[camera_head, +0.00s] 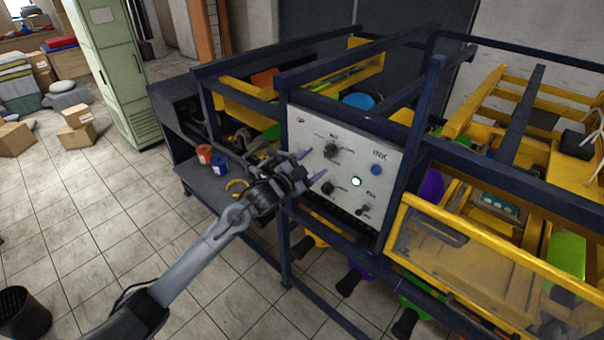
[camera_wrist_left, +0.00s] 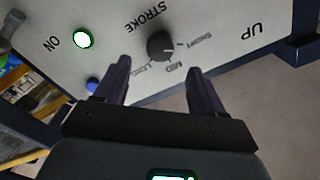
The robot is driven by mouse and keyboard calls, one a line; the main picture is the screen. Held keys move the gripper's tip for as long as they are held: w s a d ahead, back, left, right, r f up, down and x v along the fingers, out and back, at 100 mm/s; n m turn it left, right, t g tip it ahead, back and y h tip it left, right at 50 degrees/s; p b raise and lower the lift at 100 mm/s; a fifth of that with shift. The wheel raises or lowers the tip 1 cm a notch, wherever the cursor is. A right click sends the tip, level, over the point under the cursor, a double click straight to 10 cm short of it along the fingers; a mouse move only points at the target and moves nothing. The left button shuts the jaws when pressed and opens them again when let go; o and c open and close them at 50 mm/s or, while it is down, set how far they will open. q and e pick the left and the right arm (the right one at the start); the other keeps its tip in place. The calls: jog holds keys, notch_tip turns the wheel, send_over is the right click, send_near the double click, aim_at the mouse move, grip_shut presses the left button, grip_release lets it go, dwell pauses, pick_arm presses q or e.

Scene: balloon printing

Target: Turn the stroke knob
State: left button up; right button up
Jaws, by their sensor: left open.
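The stroke knob (camera_wrist_left: 161,46) is a round black knob with a pale pointer line on the grey-white control panel. In the left wrist view it lies between and just beyond the fingertips of my left gripper (camera_wrist_left: 158,66), with a gap on each side. Printed labels, including MID and SHORT, surround it. In the head view the stroke knob (camera_head: 328,188) is at the lower left of the panel (camera_head: 395,165). My left gripper (camera_head: 313,165) is open and empty in front of the panel's left part. Contact with the knob is not visible. My right gripper is not in view.
A lit green ON light (camera_head: 356,182) and a blue button (camera_head: 376,170) are to the right of the knob. Another black knob (camera_head: 331,150) sits above it. Dark blue frame bars (camera_head: 415,140) border the panel. Orange and blue spools (camera_head: 204,154) stand on the left shelf.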

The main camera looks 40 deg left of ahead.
pick_arm(q)
jog(key=shift+s+d+b, duration=0.1)
jog(key=shift+s+b, duration=0.3)
jog(key=shift+s, duration=1.9)
jog(key=s+d+f+n+g+h+p, duration=0.2)
jog(key=s+d+f+g+p, duration=0.4)
jog(key=s+d+f, duration=0.85)
jog(key=s+d+n+g+p, duration=0.2)
jog(key=s+d+g, duration=0.2)
jog(key=s, duration=0.6)
jog(key=s+d+r+n+g+y+p, duration=0.1)
jog(key=s+d+g, duration=0.3)
jog(key=s, duration=0.6)
jog(key=shift+d+n+p, duration=0.35)
jog(key=shift+d+n, duration=0.05)
jog(key=shift+d, duration=0.05)
